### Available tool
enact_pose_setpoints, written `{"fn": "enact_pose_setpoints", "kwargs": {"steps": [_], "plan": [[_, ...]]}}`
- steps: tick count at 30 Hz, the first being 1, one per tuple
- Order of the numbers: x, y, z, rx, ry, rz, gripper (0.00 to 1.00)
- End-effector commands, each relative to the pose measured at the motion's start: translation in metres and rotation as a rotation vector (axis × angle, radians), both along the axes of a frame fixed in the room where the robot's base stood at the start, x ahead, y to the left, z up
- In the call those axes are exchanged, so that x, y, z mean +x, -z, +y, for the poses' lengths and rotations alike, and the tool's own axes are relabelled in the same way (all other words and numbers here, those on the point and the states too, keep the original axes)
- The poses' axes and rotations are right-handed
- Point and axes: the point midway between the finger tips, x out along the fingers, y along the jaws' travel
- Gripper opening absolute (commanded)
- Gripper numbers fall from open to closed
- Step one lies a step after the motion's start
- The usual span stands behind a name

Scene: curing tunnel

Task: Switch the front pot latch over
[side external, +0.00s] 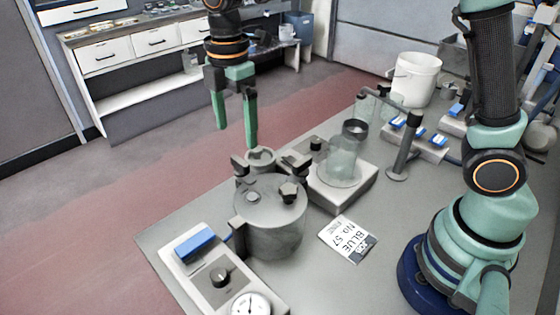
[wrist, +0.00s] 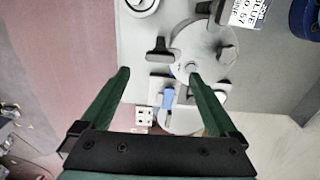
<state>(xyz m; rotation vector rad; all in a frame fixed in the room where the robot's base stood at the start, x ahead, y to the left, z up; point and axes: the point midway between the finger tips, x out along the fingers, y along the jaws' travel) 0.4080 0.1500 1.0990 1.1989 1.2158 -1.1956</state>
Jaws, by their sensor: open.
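The grey lidded pot (side external: 268,222) stands on the bench, with dark latch knobs around its lid. One dark knob (side external: 290,192) is on the near right side of the lid, and others sit at its far edge. I cannot tell from these views which one is the front latch. In the wrist view the pot lid (wrist: 200,40) shows beyond my fingertips, with a dark T-shaped latch (wrist: 158,47) at its left. My gripper (side external: 236,136) is open and empty, pointing down, above and behind the pot in the side view. Its green fingers are also in the wrist view (wrist: 158,74), apart.
A control box (side external: 215,290) with a blue switch, knob and gauge is left of the pot. A hot plate (side external: 345,195) with a glass vessel stands to its right. A BLUE No. 57 card (side external: 345,238) lies nearby. A white bucket (side external: 415,80) stands at the back.

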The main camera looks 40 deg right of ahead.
Motion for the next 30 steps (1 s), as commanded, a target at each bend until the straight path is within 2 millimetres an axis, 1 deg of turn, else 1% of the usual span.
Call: {"fn": "enact_pose_setpoints", "kwargs": {"steps": [1,3,6,9,13,23,26,29,30], "plan": [[0.001,-0.011,0.000,0.001,0.000,-0.004,0.95],[0.001,-0.023,0.000,0.002,-0.001,-0.004,0.95],[0.000,-0.036,0.000,0.001,-0.001,-0.002,0.95],[0.000,-0.045,0.000,0.000,-0.001,-0.001,0.95],[0.000,-0.051,0.000,0.000,-0.001,-0.001,0.95],[-0.001,-0.052,-0.001,0.001,0.008,-0.003,0.95],[-0.004,-0.056,-0.010,0.008,0.069,-0.021,0.95],[-0.013,-0.063,-0.026,0.026,0.204,-0.060,0.95],[-0.018,-0.067,-0.035,0.038,0.276,-0.082,0.95]]}}
